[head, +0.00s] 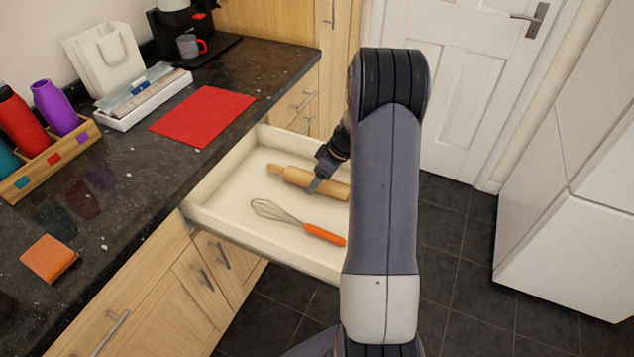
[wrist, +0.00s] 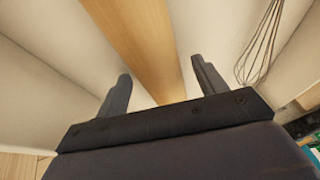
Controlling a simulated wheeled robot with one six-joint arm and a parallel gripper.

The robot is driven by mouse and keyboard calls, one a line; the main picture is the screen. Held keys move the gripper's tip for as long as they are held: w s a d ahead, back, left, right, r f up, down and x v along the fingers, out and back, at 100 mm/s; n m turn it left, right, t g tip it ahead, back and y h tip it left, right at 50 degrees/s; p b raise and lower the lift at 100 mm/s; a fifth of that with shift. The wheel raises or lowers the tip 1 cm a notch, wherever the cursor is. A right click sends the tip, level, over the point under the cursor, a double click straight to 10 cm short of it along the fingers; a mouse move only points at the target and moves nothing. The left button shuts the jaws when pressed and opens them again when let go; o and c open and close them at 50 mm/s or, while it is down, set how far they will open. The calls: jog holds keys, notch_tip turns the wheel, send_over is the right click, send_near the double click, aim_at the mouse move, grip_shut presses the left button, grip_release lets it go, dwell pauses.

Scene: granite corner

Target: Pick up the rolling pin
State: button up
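The wooden rolling pin (head: 297,179) lies in the open cream drawer (head: 225,206), toward its back side in the head view. In the wrist view the rolling pin (wrist: 140,45) runs between my gripper's two fingers, with a visible gap on each side. My gripper (head: 318,180) is over the pin in the head view, and it also shows in the wrist view (wrist: 160,88) with its fingers apart. Part of the pin's right end is hidden behind my arm. I cannot tell how high the fingertips are above the drawer floor.
A whisk (head: 300,222) with an orange handle lies in the drawer beside the pin; its wires (wrist: 262,42) show in the wrist view. The dark counter (head: 140,215) holds a red mat (head: 203,116), a bottle rack (head: 50,160) and a white tray (head: 145,100). The drawer walls surround my gripper.

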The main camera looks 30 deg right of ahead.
jog(key=c, duration=1.2)
jog(key=shift+r, duration=0.15)
